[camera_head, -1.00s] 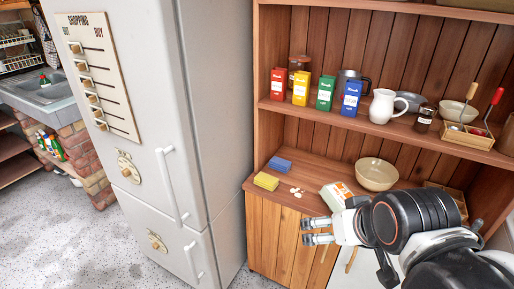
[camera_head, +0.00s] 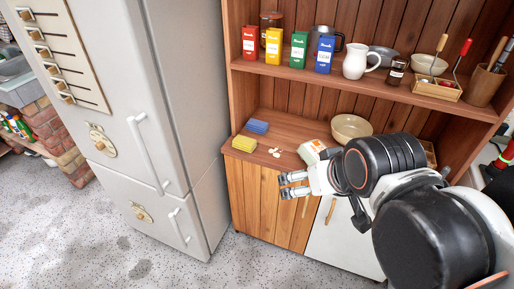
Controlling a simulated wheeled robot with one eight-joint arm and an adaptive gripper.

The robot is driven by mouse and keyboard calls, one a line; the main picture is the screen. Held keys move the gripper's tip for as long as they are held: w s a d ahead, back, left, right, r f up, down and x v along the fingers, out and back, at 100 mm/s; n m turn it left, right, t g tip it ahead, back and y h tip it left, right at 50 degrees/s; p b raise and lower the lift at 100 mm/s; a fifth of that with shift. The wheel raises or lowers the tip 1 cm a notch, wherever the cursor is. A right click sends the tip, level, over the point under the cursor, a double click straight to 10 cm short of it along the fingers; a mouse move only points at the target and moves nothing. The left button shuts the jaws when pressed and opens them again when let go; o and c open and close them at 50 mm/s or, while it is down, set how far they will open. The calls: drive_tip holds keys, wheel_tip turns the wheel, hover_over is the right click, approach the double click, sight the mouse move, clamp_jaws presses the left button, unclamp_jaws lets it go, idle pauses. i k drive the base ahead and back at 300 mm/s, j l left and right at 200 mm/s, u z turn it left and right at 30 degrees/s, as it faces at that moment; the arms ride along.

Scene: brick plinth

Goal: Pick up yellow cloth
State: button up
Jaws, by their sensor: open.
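The yellow cloth (camera_head: 244,144) is a small folded block lying at the left front edge of the wooden cabinet's counter (camera_head: 290,138). A blue cloth (camera_head: 257,127) lies just behind it. My gripper (camera_head: 282,187) is open and empty, its two fingers pointing left. In the picture it is below and to the right of the yellow cloth, in front of the cabinet doors and apart from the cloth.
A white and orange carton (camera_head: 312,150) and a cream bowl (camera_head: 352,127) stand on the counter behind my arm. Small pale pieces (camera_head: 275,152) lie near the cloth. A tall fridge (camera_head: 150,110) stands to the left. The shelf above holds coloured boxes (camera_head: 298,49) and a white jug (camera_head: 357,60).

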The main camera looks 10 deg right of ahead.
sight(243, 143)
drive_tip(key=i+l+u, duration=0.65)
drive_tip(key=i+l, duration=0.15)
drive_tip(key=l, duration=0.1)
